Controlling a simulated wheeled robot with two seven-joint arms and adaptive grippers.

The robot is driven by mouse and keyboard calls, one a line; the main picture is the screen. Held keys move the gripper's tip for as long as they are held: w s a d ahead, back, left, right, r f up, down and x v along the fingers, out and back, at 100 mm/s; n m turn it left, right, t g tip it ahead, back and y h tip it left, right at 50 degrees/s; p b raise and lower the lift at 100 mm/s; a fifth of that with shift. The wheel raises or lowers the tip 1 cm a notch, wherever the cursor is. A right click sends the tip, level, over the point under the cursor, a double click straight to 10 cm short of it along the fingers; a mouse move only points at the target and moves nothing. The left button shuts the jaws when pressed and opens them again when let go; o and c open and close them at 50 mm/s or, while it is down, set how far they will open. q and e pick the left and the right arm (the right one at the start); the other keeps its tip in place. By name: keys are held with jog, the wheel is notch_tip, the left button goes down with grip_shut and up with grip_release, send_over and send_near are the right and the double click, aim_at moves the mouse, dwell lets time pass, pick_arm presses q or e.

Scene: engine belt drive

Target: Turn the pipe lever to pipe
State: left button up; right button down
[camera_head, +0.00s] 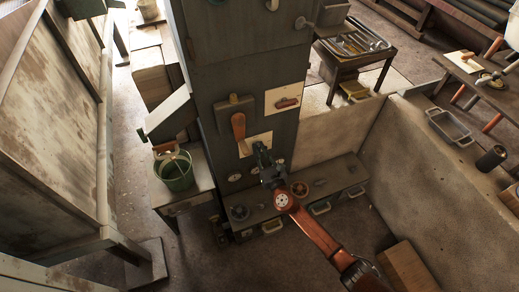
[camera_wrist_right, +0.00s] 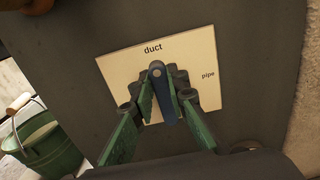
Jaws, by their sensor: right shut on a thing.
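The lever (camera_wrist_right: 160,92) is a blue bar with a rounded end, in front of a cream plate (camera_wrist_right: 205,55) marked "duct" at the top and "pipe" at the right. In the right wrist view its rounded end is just below the word "duct", not towards "pipe". My right gripper (camera_wrist_right: 164,105) has its green fingers shut on the lever, one on each side. In the head view the right gripper (camera_head: 262,155) is at the front of the dark cabinet, and the plate (camera_head: 246,146) is partly hidden behind it. My left gripper is not in view.
An orange handle (camera_head: 238,126) and a plate with a red lever (camera_head: 288,103) are on the cabinet (camera_head: 215,85) near the gripper. A green bucket (camera_head: 175,173) stands at the left. A low shelf (camera_head: 325,188) with round parts lies below.

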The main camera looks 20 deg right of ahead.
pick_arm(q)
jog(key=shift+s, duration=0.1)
pick_arm(e)
jog(key=shift+m, duration=0.3)
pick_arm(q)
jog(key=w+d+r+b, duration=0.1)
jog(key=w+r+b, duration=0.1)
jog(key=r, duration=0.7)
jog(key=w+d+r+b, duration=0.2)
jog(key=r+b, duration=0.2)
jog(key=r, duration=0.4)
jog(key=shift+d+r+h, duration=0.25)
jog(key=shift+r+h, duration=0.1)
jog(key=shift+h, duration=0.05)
pick_arm(e)
jog(key=shift+d+f+m, duration=0.4)
jog(key=shift+m, duration=2.45)
jog(key=shift+d+f+m, duration=0.35)
jog(key=shift+m, duration=2.45)
jog(key=shift+d+f+m, duration=0.4)
jog(key=shift+m, duration=2.45)
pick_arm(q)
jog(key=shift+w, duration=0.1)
pick_arm(e)
jog(key=c, duration=1.9)
grip_release()
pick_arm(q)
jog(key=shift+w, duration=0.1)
